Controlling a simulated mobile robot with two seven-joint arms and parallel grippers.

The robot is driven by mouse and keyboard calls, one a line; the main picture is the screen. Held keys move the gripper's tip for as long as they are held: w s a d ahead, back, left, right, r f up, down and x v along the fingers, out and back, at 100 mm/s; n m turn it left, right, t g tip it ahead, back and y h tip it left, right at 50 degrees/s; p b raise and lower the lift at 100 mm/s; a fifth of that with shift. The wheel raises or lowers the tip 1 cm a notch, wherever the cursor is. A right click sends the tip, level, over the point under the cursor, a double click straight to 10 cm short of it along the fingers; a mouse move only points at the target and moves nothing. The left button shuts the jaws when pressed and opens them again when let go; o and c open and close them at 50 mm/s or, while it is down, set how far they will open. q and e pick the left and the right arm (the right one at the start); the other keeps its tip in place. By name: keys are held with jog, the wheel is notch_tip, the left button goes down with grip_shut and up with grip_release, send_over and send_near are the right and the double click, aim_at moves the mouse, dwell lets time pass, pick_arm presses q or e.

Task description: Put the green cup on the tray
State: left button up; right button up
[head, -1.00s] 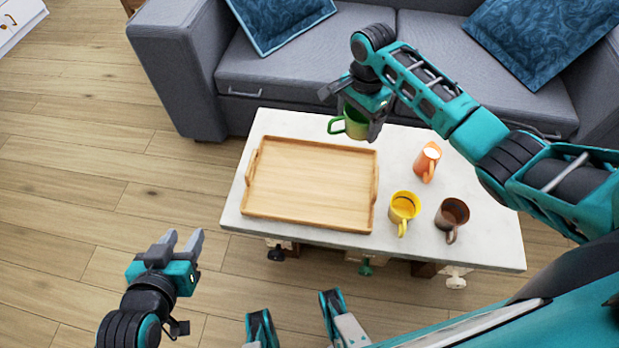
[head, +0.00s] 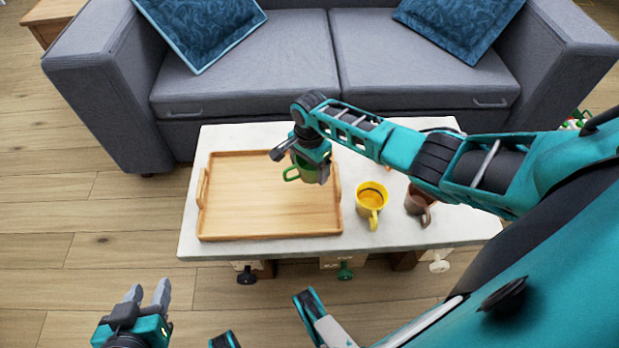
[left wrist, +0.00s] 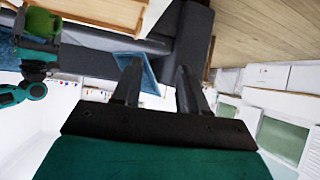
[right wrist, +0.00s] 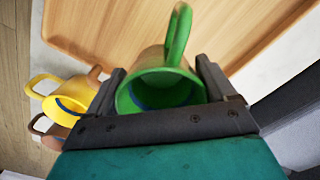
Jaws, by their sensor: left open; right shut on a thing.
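The green cup (head: 307,171) is held in my right gripper (head: 302,160), over the right part of the wooden tray (head: 228,228). In the right wrist view the green cup (right wrist: 165,80) sits between both fingers, its handle pointing away over the tray (right wrist: 100,30). A gap between cup and tray cannot be judged exactly, but the cup appears raised. The tray lies on the white table and its visible floor is empty. My left gripper (head: 148,295) is open and empty, in front of the table at the lower left; its fingers show apart in the left wrist view (left wrist: 158,85).
A yellow cup (head: 371,200) and a brown cup (head: 417,203) stand right of the tray on the white table (head: 400,240). My right arm hides most of an orange cup behind them. A grey sofa (head: 270,60) stands behind the table.

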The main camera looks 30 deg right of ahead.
aim_at(310, 176)
notch_tip(310, 176, down, 4)
jog(key=shift+b, duration=1.1)
jog(key=shift+r, duration=0.1)
jog(key=shift+f, duration=0.25)
pick_arm(q)
jog(key=shift+w+d+f, duration=0.3)
jog(key=shift+d+f, duration=0.15)
pick_arm(e)
jog(key=o, duration=1)
jog(key=shift+r, duration=0.1)
